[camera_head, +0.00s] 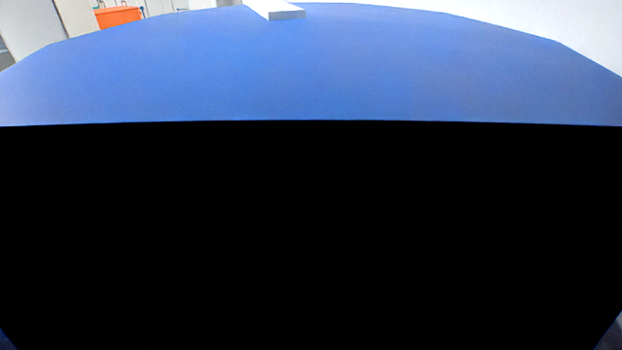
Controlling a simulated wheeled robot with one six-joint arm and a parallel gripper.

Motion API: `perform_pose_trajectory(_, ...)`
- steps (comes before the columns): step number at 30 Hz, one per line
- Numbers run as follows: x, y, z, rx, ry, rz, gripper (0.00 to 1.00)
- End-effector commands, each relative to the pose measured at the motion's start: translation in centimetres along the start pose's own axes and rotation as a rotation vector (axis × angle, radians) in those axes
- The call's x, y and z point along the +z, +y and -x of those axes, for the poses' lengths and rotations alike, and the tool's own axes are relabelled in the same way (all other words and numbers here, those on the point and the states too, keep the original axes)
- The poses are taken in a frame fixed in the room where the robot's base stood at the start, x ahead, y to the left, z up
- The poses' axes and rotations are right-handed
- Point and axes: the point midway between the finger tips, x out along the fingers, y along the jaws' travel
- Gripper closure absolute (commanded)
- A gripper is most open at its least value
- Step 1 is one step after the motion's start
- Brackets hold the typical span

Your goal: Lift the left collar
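A large blue curved surface (310,70) spans the whole width of the upper picture, very close to the camera. I cannot tell whether this blue surface is part of a vessel or of something else. No collar can be made out. My gripper does not show, so its place relative to any collar cannot be seen.
An orange box-like object (119,17) stands in the background at the upper left, near pale walls. The black area shows no detail.

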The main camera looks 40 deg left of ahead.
Motion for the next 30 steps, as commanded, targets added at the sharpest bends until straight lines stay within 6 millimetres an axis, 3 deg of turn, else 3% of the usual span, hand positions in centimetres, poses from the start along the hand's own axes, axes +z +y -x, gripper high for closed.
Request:
perform_pose_trajectory(8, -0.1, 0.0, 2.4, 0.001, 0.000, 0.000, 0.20)
perform_pose_trajectory(24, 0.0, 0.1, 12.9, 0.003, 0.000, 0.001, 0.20)
perform_pose_trajectory(30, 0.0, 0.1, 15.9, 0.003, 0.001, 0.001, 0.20)
